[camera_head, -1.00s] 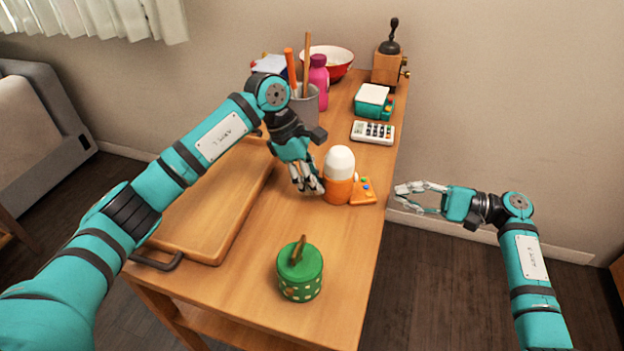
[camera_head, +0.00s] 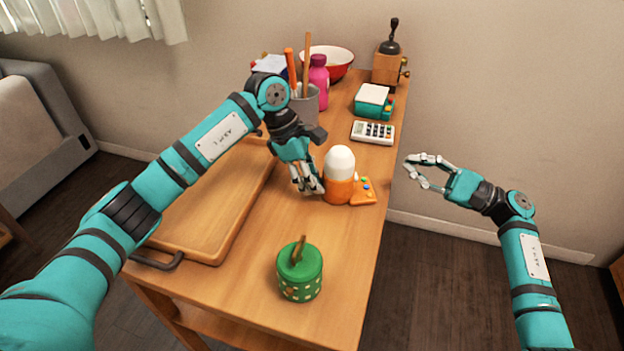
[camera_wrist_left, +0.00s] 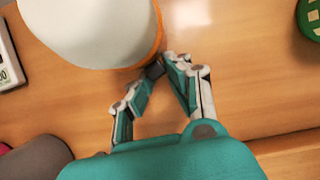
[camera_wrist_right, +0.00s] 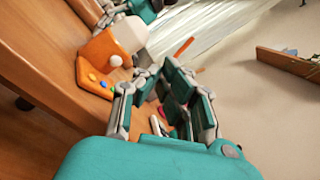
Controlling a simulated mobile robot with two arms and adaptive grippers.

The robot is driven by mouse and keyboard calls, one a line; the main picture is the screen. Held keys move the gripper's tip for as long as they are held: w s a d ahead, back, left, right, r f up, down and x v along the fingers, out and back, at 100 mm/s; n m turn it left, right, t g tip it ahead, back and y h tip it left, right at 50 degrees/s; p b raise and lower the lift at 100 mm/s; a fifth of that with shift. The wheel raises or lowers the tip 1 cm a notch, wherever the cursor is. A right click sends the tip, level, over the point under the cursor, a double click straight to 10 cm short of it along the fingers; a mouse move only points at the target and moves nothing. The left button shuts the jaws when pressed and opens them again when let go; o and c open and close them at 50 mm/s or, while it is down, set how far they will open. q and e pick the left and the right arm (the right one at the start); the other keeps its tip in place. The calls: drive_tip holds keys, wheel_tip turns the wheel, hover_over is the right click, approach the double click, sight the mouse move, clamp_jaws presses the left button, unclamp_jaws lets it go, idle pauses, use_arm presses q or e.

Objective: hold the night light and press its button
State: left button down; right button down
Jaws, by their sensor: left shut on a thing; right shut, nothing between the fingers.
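The night light has an orange base (camera_head: 340,190) and a white dome (camera_head: 340,161). It stands upright near the table's right edge. A low orange panel (camera_head: 364,194) with small coloured buttons juts from its right side. The right wrist view shows these buttons (camera_wrist_right: 99,81) and a round white button (camera_wrist_right: 115,61) on the base. My left gripper (camera_head: 319,188) is shut on the light at the left of its base; the left wrist view shows the fingertips (camera_wrist_left: 165,68) at the orange rim.
A green dotted canister (camera_head: 300,276) stands in front of the light. A wooden tray (camera_head: 205,215) lies left, under my left arm. A calculator (camera_head: 373,132), teal card machine (camera_head: 373,101), grinder (camera_head: 388,67) and pink bottle (camera_head: 319,84) stand behind. Open air lies right of the table.

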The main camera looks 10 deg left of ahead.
sight(369, 186)
drive_tip(key=w+d+r+m+t+h, duration=0.2)
drive_tip(key=w+d+r+m+t, duration=0.3)
drive_tip(key=m+t, duration=0.45)
drive_tip(key=w+d+r+m+t+h, duration=0.4)
drive_tip(key=m+t, duration=0.3)
drive_tip(key=m, duration=0.5)
drive_tip(key=w+d+f+m+t+h, duration=0.15)
drive_tip(key=w+d+m+h, duration=0.35)
drive_tip(key=m, duration=0.6)
drive_tip(key=w+d+f+m+h, duration=0.35)
drive_tip(key=m+h, duration=0.35)
drive_tip(key=m, duration=0.5)
drive_tip(key=s+a+f+m+g+y, duration=0.25)
drive_tip(key=a+f+m+g, duration=0.35)
drive_tip(key=f+m, duration=0.4)
drive_tip(key=shift+s+a+r+m+g+y, duration=0.3)
drive_tip(key=shift+s+a+m+g+y, duration=0.4)
drive_tip(key=shift+s+a+g+y, duration=1.5)
drive_tip(key=shift+s+a+r+m+g+y, duration=0.25)
drive_tip(key=shift+s+a+m+g+y, duration=0.65)
drive_tip(key=shift+s+a, duration=2.4)
drive_tip(key=shift+s+a+r+m+g+y, duration=0.45)
drive_tip(key=shift+s+a+g+y, duration=1.15)
drive_tip(key=shift+a, duration=2.4)
drive_tip(key=shift+w+a+f, duration=0.1)
drive_tip(key=shift+f, duration=0.05)
drive_tip(key=shift+a, duration=0.35)
